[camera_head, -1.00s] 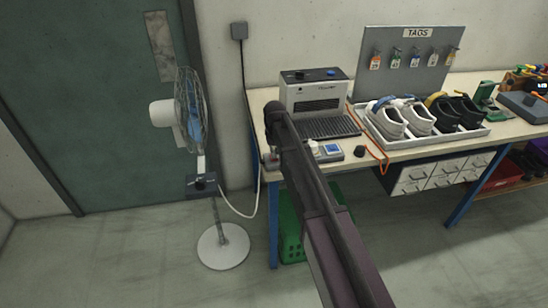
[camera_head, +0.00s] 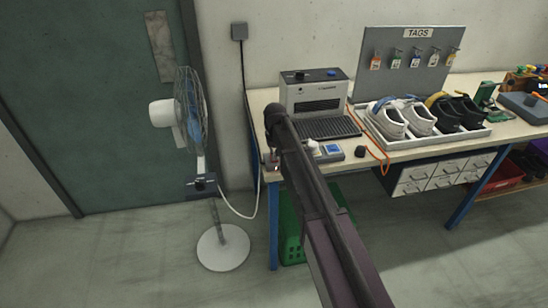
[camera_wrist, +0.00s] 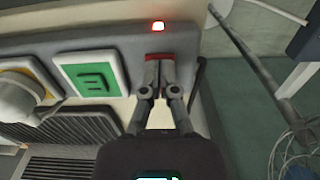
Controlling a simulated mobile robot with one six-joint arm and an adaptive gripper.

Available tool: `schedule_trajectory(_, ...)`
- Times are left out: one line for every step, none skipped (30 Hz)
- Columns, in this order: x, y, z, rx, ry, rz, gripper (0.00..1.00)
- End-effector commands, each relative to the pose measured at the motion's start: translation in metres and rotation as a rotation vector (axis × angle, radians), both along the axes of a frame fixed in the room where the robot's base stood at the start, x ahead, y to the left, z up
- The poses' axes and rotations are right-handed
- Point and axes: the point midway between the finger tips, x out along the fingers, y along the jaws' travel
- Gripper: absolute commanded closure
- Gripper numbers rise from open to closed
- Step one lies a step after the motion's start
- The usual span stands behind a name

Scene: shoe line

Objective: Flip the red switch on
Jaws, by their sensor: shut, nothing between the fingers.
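In the wrist view, the red switch (camera_wrist: 158,57) sits on a grey panel (camera_wrist: 118,48). My gripper (camera_wrist: 160,66) is shut, its fingertips right at the switch and covering its near part. They look in contact with it. A small lamp (camera_wrist: 158,26) just beyond the switch glows red-white. In the head view my arm hides most of the switch area at the bench's left end, and a small red glint (camera_head: 276,168) shows there.
The workbench (camera_head: 400,153) holds a grey machine (camera_head: 314,95), a shoe tray (camera_head: 430,140) and a tag board (camera_head: 405,70). A fan (camera_head: 190,115) stands left of the bench.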

Motion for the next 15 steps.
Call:
schedule_trajectory(0.000,0.000,0.002,0.000,0.000,0.000,1.00)
schedule_trajectory(0.000,0.000,0.003,0.000,0.000,0.000,1.00)
schedule_trajectory(0.000,0.000,0.005,0.000,0.000,0.000,1.00)
schedule_trajectory(0.000,0.000,0.006,0.000,0.000,0.000,1.00)
schedule_trajectory(0.000,0.000,0.008,0.000,0.000,0.000,1.00)
schedule_trajectory(0.000,0.000,0.010,0.000,0.000,0.000,1.00)
schedule_trajectory(0.000,0.000,0.012,0.000,0.000,0.000,1.00)
schedule_trajectory(0.000,0.000,0.014,0.000,0.000,0.000,1.00)
schedule_trajectory(0.000,0.000,0.016,0.000,0.000,0.000,1.00)
schedule_trajectory(0.000,0.000,0.018,0.000,0.000,0.000,1.00)
schedule_trajectory(0.000,0.000,0.020,0.000,0.000,0.000,1.00)
schedule_trajectory(0.000,0.000,0.022,0.000,0.000,0.000,1.00)
schedule_trajectory(0.000,0.000,0.024,0.000,0.000,0.000,1.00)
schedule_trajectory(0.000,0.000,0.025,0.000,0.000,0.000,1.00)
schedule_trajectory(0.000,0.000,0.028,0.000,0.000,0.000,1.00)
